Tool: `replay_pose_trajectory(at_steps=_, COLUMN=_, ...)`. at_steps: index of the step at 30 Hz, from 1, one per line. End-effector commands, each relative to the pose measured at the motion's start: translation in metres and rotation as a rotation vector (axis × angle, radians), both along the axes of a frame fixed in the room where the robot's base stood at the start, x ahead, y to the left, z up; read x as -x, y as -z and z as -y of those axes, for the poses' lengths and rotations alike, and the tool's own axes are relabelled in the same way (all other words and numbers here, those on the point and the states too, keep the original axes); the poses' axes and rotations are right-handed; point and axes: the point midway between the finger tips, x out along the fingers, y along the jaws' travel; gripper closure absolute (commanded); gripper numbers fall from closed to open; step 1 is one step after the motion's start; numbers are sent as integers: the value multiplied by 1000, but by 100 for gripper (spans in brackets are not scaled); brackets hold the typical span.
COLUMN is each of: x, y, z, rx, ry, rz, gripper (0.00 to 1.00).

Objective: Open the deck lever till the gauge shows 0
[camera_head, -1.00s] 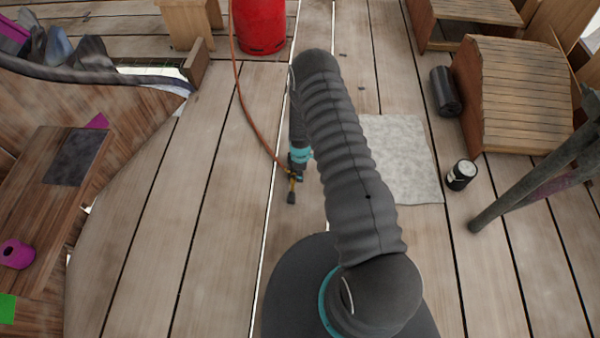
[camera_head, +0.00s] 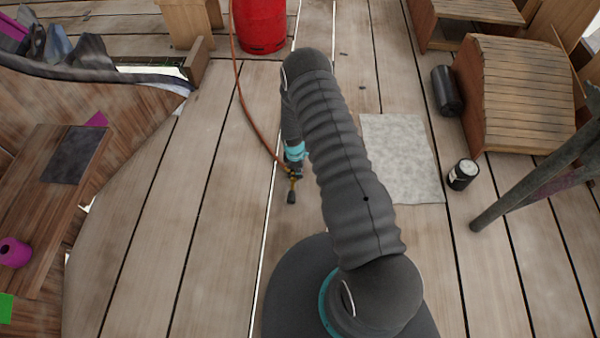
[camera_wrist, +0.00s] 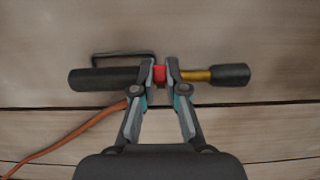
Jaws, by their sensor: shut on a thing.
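A torch-like tool (camera_wrist: 100,79) lies across the wrist view, with a black handle at left, a brass tube and black end at right, and a wire loop along the handle. My gripper (camera_wrist: 160,76) is shut on its short red middle part (camera_wrist: 159,74). I cannot tell whether the tool touches the planks. I cannot make out a deck lever or a gauge dial in either view.
An orange hose (camera_head: 247,112) runs from the tool towards a red cylinder (camera_head: 260,26) at the back. A grey cloth (camera_head: 405,160), a dark can (camera_head: 462,174) and a black roll (camera_head: 447,91) lie right of my arm.

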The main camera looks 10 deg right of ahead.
Motion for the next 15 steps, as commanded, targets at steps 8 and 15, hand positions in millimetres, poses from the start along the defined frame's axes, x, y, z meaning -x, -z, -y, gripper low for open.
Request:
replay_pose_trajectory(at_steps=8, x=-3, y=1, z=-6, rx=96, ry=-3, rz=-27, gripper=100)
replay_pose_trajectory(at_steps=15, x=-6, y=3, z=-14, rx=221, ry=-5, rz=-67, gripper=100)
